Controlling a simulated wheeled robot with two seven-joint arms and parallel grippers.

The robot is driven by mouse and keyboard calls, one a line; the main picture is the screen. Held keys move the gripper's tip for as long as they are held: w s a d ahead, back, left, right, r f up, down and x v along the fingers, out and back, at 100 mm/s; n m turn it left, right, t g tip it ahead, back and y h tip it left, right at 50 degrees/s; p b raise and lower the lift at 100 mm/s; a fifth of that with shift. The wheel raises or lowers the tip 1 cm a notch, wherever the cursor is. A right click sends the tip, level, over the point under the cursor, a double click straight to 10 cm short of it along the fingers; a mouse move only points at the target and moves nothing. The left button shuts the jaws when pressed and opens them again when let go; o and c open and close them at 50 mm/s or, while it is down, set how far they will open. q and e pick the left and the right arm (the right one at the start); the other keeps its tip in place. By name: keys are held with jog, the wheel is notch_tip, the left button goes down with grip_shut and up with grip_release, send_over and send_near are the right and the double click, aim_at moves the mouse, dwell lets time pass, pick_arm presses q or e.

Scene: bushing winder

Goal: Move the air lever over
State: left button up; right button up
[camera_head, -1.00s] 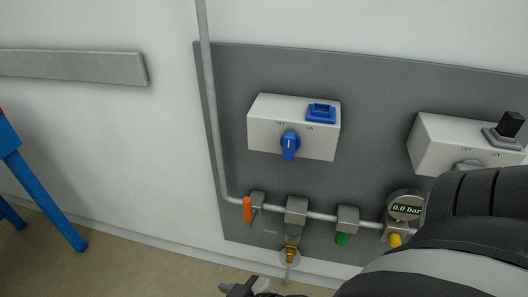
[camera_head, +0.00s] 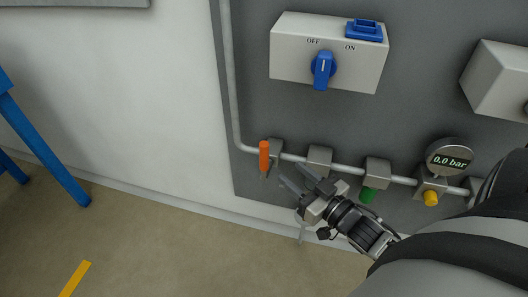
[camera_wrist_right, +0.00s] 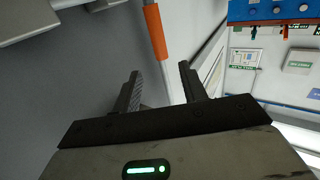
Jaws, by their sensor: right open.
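The air lever has an orange handle (camera_head: 264,156) and hangs at the left end of the pipe fittings on the grey wall panel, roughly upright. In the right wrist view the orange handle (camera_wrist_right: 154,35) shows at top centre, with a grey stem running down between the fingers in the picture. My right gripper (camera_head: 291,174) is open, just right of and below the lever in the head view. Its two fingers (camera_wrist_right: 160,72) show apart in the wrist view, and I see no grip on the lever. My left gripper is not in view.
A pressure gauge (camera_head: 449,158) reads 0.0 bar. A green knob (camera_head: 368,194) and a yellow knob (camera_head: 431,199) hang along the pipe. Above is a white switch box (camera_head: 295,65) with a blue knob (camera_head: 322,68). Blue legs (camera_head: 45,150) stand at left.

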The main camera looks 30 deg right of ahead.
aim_at(267, 153)
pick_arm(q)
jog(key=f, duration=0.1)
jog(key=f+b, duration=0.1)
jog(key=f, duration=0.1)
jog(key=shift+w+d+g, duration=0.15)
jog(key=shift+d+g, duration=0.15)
pick_arm(e)
jog(key=w, duration=0.3)
jog(key=w+a, duration=0.1)
jog(key=w, duration=0.7)
jog(key=shift+w+a, duration=0.2)
jog(key=shift+w, duration=0.05)
pick_arm(q)
jog(key=shift+b, duration=0.3)
pick_arm(e)
grip_shut()
